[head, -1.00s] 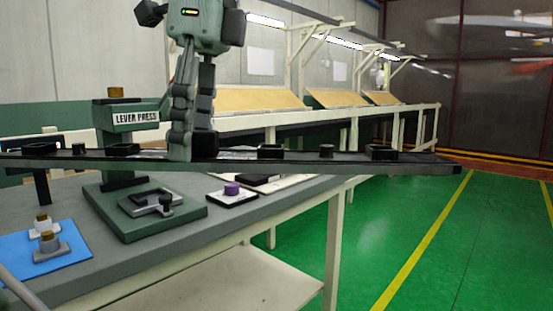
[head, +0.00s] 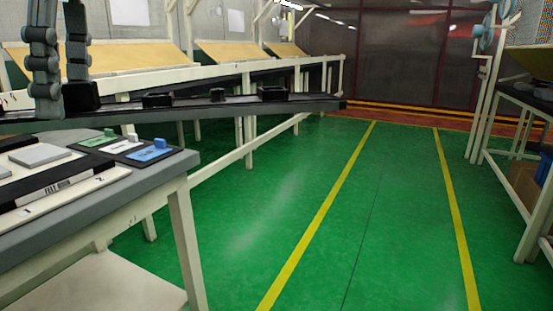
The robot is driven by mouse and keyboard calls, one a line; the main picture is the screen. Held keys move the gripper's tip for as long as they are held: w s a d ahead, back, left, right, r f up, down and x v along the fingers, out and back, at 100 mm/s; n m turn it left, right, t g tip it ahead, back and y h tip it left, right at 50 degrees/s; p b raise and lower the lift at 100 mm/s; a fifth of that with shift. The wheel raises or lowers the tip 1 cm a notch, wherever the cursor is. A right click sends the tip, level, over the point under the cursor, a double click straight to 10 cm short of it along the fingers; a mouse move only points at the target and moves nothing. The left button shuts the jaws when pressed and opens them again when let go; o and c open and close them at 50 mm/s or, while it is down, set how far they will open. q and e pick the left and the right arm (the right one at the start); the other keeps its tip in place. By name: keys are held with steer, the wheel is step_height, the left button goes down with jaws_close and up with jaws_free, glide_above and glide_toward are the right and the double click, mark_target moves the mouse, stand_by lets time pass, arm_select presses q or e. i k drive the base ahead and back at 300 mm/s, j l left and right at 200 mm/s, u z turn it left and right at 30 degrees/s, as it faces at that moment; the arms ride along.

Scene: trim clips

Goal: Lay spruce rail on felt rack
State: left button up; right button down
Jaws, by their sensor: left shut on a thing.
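A long dark rail (head: 220,109) with several black clips on top spans the left and middle of the head view, nearly level. My left gripper (head: 63,98) is shut on it near the picture's left edge, and holds it in the air past the grey workbench's edge. The rail's left end is outside the picture. My right gripper is not in view.
The grey workbench (head: 150,186) at left carries a black-edged tray (head: 65,182) and green, white and blue pieces. Slanted wooden-topped benches (head: 240,50) stand behind. Another bench (head: 515,95) stands at right. The green floor (head: 330,220) between yellow lines is clear.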

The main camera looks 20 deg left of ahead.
mark_target(66, 164)
steer(key=i+u, duration=0.4)
steer(key=i, duration=0.2)
steer(key=i+l+u, duration=0.4)
steer(key=i, duration=0.15)
steer(key=i+u, duration=0.25)
steer(key=u, duration=0.15)
steer(key=i+u, duration=0.2)
steer(key=u, duration=0.2)
steer(key=i+l+u, duration=0.2)
steer(key=u, duration=0.25)
steer(key=i+l+u, duration=0.5)
steer(key=k+j, duration=0.05)
steer(key=j, duration=0.05)
